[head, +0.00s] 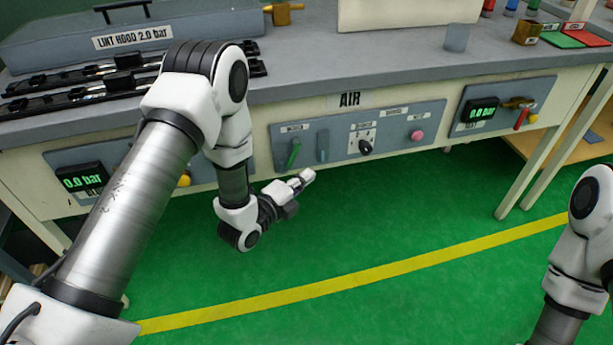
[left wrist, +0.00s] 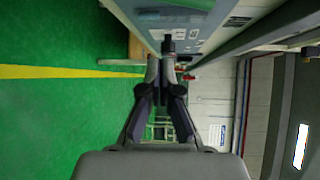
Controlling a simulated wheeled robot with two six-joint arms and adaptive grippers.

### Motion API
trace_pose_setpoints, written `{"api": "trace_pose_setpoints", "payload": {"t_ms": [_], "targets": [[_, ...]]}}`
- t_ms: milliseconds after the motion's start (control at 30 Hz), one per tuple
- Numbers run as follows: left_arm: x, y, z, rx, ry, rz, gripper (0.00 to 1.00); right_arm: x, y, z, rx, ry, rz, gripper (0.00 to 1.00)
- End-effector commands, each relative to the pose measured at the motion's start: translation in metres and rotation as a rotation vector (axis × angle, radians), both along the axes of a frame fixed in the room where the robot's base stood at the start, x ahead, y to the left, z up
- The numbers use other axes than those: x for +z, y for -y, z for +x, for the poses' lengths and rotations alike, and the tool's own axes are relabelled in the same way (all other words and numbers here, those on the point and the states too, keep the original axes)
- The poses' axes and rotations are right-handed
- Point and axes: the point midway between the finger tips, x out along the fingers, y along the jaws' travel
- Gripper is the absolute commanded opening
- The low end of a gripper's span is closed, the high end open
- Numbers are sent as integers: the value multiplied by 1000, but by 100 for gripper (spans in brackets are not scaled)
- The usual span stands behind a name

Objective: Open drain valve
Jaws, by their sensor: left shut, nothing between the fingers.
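My left gripper (head: 303,178) is shut and empty in front of the bench, below the middle control panel (head: 400,139) and apart from it. In the left wrist view its fingertips (left wrist: 160,68) are together, just below a dark knob (left wrist: 168,45) in the picture. The middle panel carries a green lever (head: 294,155), a grey-blue lever (head: 323,146), a black rotary knob (head: 365,147) and a pink button (head: 417,135). The right panel (head: 543,88) has a brass valve with a red handle (head: 521,119). The small labels are unreadable, so I cannot tell which one is the drain valve. My right gripper is out of view.
The lint hood (head: 210,27) and black clip rails stand on the grey bench top (head: 350,70). The left display (head: 82,180) and right display (head: 481,109) read 0.0 bar. Green floor (head: 400,230) with a yellow line lies open before the bench. Bench legs stand at right.

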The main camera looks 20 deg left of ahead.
Motion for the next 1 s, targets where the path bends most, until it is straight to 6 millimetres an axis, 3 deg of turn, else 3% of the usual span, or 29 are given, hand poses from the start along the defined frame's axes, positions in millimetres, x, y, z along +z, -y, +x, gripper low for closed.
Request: {"api": "trace_pose_setpoints", "payload": {"t_ms": [100, 300, 667, 733, 767, 800, 867, 967, 1000], "targets": [[11, -9, -27, 4, -5, -2, 0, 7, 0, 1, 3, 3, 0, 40], [21, -18, -59, 2, -3, -2, 0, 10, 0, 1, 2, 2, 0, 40], [23, -19, -66, 0, 0, 0, 0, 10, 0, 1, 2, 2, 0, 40], [22, -19, -66, 1, -9, -5, 0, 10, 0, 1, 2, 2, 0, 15], [19, -19, -67, 2, -26, -14, 0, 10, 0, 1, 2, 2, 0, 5], [12, -19, -70, 8, -66, -41, 0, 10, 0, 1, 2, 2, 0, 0], [-7, -18, -76, 32, -176, -108, 0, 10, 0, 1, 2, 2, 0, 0], [-58, -20, -104, 146, -480, -304, 0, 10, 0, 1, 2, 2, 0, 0], [-82, -22, -122, 235, -627, -402, 0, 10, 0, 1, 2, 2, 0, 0]]}}
